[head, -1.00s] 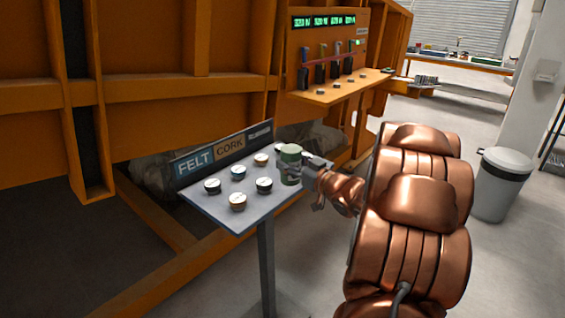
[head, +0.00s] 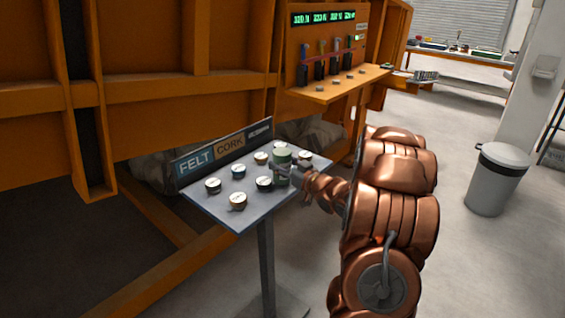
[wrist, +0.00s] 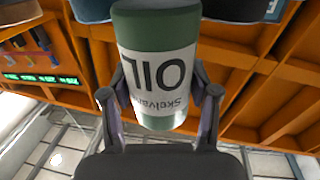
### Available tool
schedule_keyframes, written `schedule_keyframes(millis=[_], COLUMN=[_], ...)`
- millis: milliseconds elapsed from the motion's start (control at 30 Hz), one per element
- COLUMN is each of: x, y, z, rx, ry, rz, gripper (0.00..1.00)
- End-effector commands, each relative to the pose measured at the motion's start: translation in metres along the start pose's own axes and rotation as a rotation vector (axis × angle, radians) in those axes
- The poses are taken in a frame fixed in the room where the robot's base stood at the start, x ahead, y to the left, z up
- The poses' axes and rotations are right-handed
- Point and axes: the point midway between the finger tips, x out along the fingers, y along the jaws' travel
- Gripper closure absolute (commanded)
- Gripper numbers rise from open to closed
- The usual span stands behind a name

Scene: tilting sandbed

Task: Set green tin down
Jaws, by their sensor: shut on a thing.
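The green tin (head: 281,168) has a pale label and is at the right part of the small grey stand table (head: 240,217). In the wrist view the tin (wrist: 157,30) fills the middle, its label reading "OIL" upside down. My gripper (head: 292,174) is shut on the tin, with a finger on each side of it in the wrist view (wrist: 160,92). The tin looks upright in the head view. Whether its base touches the table top, I cannot tell.
Several small round pots, including a cork-sided one (head: 238,201) and a dark one (head: 264,184), stand close left of the tin. A sign board (head: 222,152) reading "FELT" and "CORK" edges the table's back. An orange shelf (head: 335,87) is behind; a grey bin (head: 496,180) is at right.

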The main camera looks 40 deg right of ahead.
Motion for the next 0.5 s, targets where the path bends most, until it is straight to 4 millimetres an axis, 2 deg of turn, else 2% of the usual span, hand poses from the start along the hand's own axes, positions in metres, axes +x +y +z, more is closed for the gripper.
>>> schedule_keyframes(millis=[500], x=[-0.0001], y=[0.0003], z=[0.0069], rx=[0.0], ry=[0.001], rz=[0.001], gripper=[0.91])
